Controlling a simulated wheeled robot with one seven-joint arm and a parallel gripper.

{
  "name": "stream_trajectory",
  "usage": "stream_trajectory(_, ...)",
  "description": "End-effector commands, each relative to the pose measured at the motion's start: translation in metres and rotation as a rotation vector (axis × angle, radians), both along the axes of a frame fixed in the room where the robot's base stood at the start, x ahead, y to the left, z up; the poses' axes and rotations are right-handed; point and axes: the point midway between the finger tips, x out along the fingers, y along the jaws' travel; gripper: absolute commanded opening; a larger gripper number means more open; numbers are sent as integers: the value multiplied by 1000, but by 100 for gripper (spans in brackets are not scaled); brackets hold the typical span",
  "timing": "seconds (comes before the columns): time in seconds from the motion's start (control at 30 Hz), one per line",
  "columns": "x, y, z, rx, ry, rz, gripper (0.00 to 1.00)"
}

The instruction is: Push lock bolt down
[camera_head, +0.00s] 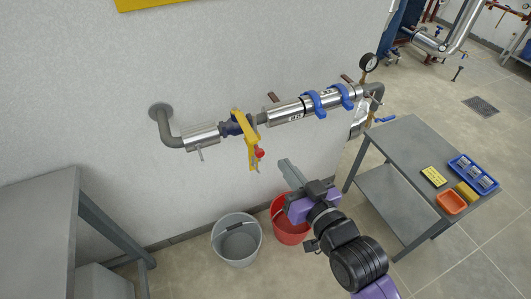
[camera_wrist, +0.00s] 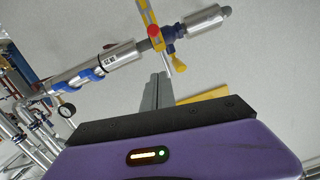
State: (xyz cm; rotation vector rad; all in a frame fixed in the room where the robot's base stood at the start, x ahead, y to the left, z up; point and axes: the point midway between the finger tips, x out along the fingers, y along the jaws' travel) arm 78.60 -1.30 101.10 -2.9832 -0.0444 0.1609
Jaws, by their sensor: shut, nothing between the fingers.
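A yellow lever (camera_head: 251,143) sits on a blue valve (camera_head: 232,125) in the wall pipe. A red knob (camera_head: 260,153), which looks like the lock bolt, is on the lever's lower part. In the wrist view the red knob (camera_wrist: 154,31) shows on the yellow lever (camera_wrist: 147,14), close to the blue valve (camera_wrist: 175,46). My gripper (camera_head: 283,163) is shut and empty, below and to the right of the red knob, apart from it. In the wrist view my gripper's fingers (camera_wrist: 157,85) are together, with the lever above them.
A grey bucket (camera_head: 236,240) and a red bucket (camera_head: 291,223) stand on the floor by the wall. A grey table (camera_head: 415,145) with trays is at right. Another grey table (camera_head: 40,205) is at left. The insulated pipe (camera_head: 290,110) with blue clamps runs along the wall.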

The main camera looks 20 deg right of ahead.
Motion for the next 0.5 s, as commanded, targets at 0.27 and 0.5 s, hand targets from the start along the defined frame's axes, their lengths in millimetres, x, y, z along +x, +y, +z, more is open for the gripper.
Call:
stream_trajectory(0.27, 38, 2, 0, 0, -3, 1, 0)
stream_trajectory(0.5, 85, 4, -5, 1, -2, 1, 0)
